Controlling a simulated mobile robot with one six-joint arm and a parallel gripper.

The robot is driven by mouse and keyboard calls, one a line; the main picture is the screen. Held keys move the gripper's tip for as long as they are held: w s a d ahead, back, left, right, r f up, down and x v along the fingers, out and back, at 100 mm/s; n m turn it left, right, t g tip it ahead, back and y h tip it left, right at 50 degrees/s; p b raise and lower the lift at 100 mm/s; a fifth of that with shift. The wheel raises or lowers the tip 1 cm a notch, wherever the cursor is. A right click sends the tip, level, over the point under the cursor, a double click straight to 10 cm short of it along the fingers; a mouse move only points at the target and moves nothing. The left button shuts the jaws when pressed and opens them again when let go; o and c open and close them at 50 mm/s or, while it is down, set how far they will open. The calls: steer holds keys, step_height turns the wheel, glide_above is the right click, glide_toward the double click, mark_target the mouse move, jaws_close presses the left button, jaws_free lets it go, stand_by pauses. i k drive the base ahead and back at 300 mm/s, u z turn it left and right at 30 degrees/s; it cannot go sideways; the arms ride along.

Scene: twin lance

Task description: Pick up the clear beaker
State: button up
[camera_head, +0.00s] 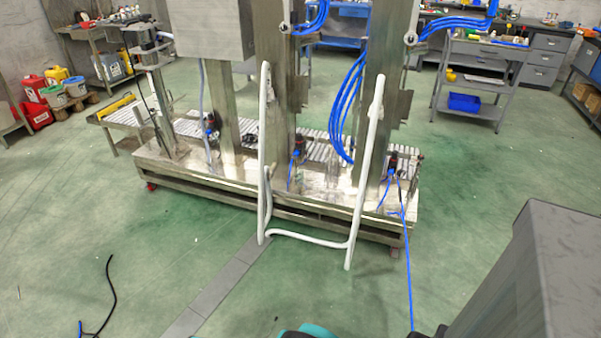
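I cannot make out a clear beaker for certain. A small, pale, see-through shape (299,172) stands on the metal base of the machine, beside a blue and black fitting, but it is too small to identify. The machine's base (270,190) is a low steel platform with upright columns. My gripper is not in view. A teal and dark part at the bottom edge and a large grey block at the right look like parts of my own body.
A white bent-tube frame (303,238) stands in front of the machine. A blue hose (409,270) hangs to the floor at right, and a black cable (110,295) lies at left. A shelved cart (480,80) stands behind. The green floor in front is mostly clear.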

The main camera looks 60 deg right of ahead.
mark_target(299, 174)
steer(key=z, duration=0.55)
steer(key=i, duration=0.75)
steer(key=z, duration=0.55)
steer(key=i, duration=0.7)
steer(key=z, duration=0.3)
